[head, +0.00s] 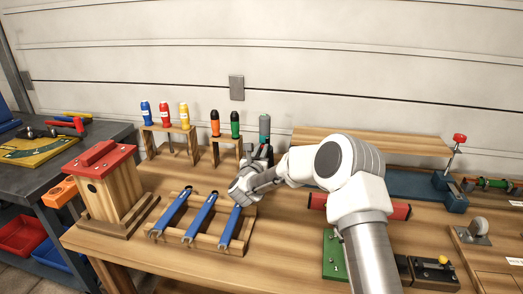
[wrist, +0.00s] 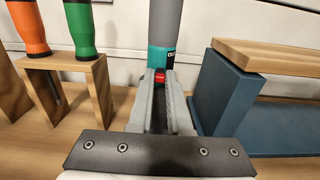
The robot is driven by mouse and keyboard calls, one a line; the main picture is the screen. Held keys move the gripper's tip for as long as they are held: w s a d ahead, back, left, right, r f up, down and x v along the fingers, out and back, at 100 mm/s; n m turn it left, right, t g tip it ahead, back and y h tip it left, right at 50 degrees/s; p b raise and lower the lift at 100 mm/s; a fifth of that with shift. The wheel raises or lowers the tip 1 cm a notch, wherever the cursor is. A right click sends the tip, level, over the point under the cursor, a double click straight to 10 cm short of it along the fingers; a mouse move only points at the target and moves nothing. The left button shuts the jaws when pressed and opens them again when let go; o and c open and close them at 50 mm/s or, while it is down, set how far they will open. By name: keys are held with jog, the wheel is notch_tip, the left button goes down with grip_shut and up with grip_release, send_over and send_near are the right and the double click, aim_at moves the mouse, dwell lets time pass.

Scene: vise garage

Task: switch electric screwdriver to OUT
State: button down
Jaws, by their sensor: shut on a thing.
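The electric screwdriver (head: 264,126) stands upright at the back of the bench, with a grey body and a teal band. In the wrist view its grey body (wrist: 163,22) rises above the teal band, which bears partly visible white lettering that begins with O. A small red switch (wrist: 160,76) sits below the band. My gripper (wrist: 160,80) is shut, with its fingertips on either side of the red switch. The fingers hide the screwdriver's lower part. In the head view my gripper (head: 262,150) reaches the screwdriver from the front.
Orange (wrist: 25,25) and green (wrist: 82,28) screwdrivers stand in a wooden rack (wrist: 75,75) to the left. A blue block (wrist: 225,95) under a wooden board (wrist: 270,57) is close on the right. Blue clamps or wrenches (head: 200,218) lie in front, beside a red-roofed birdhouse (head: 108,185).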

jog(key=shift+r+b, duration=0.75)
jog(key=shift+r, duration=0.25)
jog(key=c, duration=0.8)
grip_release()
jog(key=shift+c, duration=0.2)
jog(key=shift+s, duration=0.1)
jog(key=s+a, duration=0.3)
jog(key=s, duration=1.4)
jog(key=shift+a+p, duration=0.15)
jog(key=shift+p, duration=0.2)
